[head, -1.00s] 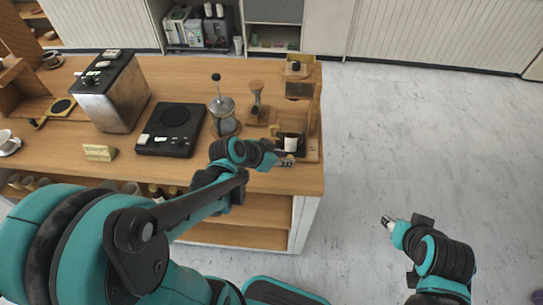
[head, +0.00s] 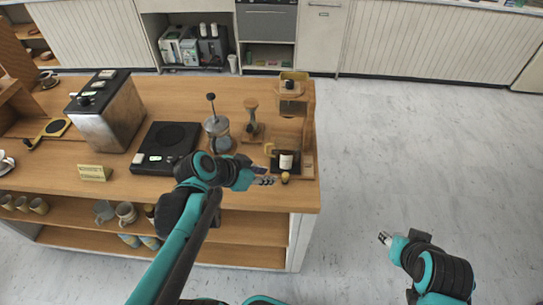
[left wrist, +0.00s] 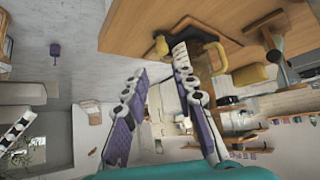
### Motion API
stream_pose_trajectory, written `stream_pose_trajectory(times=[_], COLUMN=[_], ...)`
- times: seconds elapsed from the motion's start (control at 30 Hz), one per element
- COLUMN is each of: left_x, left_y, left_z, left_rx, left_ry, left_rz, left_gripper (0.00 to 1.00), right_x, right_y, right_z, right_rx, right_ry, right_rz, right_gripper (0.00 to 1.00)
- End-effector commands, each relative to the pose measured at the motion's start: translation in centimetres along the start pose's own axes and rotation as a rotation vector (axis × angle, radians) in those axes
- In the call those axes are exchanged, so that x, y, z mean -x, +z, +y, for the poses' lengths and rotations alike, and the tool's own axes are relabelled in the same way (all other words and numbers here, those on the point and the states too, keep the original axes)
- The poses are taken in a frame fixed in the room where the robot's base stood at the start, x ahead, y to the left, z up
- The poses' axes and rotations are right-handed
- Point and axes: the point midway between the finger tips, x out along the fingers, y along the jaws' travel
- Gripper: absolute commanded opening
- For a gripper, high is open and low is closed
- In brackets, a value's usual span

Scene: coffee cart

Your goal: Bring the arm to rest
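My left gripper (head: 263,180) is above the front edge of the wooden counter, at its right end. It is just left of and in front of a dark container with a white label (head: 286,161). In the left wrist view the two fingers of the left gripper (left wrist: 159,62) are spread with nothing between them. A yellow handle-like part (left wrist: 215,52) is close beside one fingertip. My right gripper (head: 385,239) hangs over the open floor, right of the counter. Its fingers are too small to tell whether they are apart.
The wooden counter (head: 235,190) holds a coffee machine (head: 105,112), a black scale-like plate (head: 165,147), a French press (head: 217,132) and a wooden dripper stand (head: 293,105). Mugs (head: 126,213) stand on the shelf below. The floor (head: 430,150) at right is clear.

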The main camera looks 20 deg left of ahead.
Motion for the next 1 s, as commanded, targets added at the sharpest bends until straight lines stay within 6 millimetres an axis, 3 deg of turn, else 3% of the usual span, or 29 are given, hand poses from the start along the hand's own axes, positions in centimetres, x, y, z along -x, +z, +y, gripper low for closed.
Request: stream_pose_trajectory(times=[0.27, 0.6, 1.0], left_x=[0.1, 3.2, 4.5], left_y=[0.3, 3.9, 4.4], left_z=[0.6, 4.3, 4.3], left_rx=[0.022, 0.299, 0.387], left_ry=[-0.008, -0.235, -0.33], left_rz=[-0.023, -0.176, -0.159], left_gripper=[0.27, 0.27, 0.27], right_x=[0.0, 0.0, 0.0], right_y=[0.0, 0.0, 0.0], right_z=[0.0, 0.0, 0.0], right_rx=[0.0, 0.0, 0.0], right_ry=[0.0, 0.0, 0.0], right_rz=[0.0, 0.0, 0.0], right_gripper=[0.4, 0.4, 0.4])
